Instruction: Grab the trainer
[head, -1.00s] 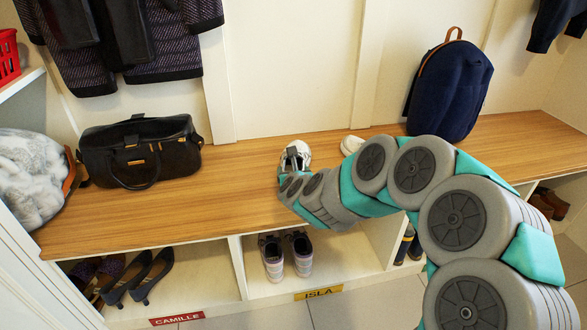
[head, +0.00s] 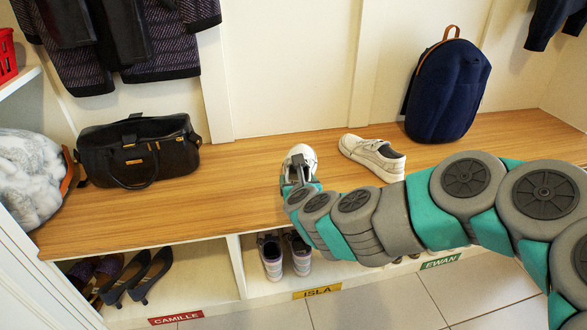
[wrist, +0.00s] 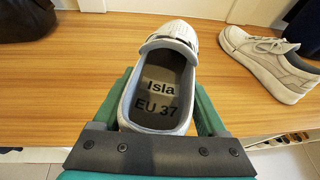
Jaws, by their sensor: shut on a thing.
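A white trainer (head: 301,154) is at the bench's front part, in the middle of the head view. In the wrist view the trainer (wrist: 172,33) points away from me, and its insole reads "Isla EU 37". My gripper (head: 301,178) is shut on this trainer, with a green finger on each side of its heel end, as the wrist view shows (wrist: 160,100). A second white trainer (head: 372,156) lies on the bench to the right, apart from my gripper; it also shows in the wrist view (wrist: 268,62). I cannot tell whether the held trainer touches the bench.
The wooden bench (head: 235,190) holds a black handbag (head: 138,152) at left and a navy backpack (head: 447,90) at right. Cubbies below are labelled CAMILLE (head: 176,317), ISLA (head: 317,292) and EWAN (head: 440,262). A pair of trainers (head: 271,257) stands in the ISLA cubby.

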